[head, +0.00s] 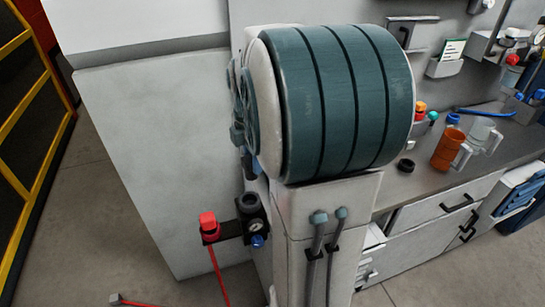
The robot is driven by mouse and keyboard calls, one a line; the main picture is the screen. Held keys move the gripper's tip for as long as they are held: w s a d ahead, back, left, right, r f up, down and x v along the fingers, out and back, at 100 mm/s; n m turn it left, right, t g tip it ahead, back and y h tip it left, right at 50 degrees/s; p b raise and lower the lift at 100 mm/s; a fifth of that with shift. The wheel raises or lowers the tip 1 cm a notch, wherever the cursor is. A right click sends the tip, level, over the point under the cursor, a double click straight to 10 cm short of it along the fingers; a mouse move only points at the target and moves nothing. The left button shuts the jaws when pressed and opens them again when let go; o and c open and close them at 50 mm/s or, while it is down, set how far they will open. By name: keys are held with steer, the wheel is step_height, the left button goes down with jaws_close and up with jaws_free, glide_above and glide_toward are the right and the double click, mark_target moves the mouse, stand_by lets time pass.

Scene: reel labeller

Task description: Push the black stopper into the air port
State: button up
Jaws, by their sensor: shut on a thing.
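My gripper is not in view. A dark air fitting sits low on the left side of the white machine stand (328,205). It has a round gauge (255,225), a blue knob (257,241), a red block (209,222) at its left end and a dark round cap or port (248,203) on top. I cannot tell whether that round part is an open port or a stopper. A small black ring-shaped piece (405,165) lies on the grey bench; I cannot tell whether it is the stopper.
A large teal drum (338,100) with black bands fills the middle above the stand. Two grey hoses (317,240) hang down its front. A red hose (218,275) runs to the floor. A yellow rail (28,110) stands left.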

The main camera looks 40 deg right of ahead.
mark_target(249, 171)
steer(key=shift+w+a+n, duration=0.25)
steer(key=shift+a+n, duration=0.25)
steer(key=shift+f, duration=0.2)
steer(key=shift+f+b, duration=1.65)
steer(key=shift+f, duration=0.15)
steer(key=shift+f, duration=0.1)
steer(key=shift+f+b, duration=2.35)
steer(key=shift+f, duration=0.85)
steer(key=shift+f, duration=0.4)
steer(key=o, duration=1.1)
steer(key=shift+o, duration=0.2)
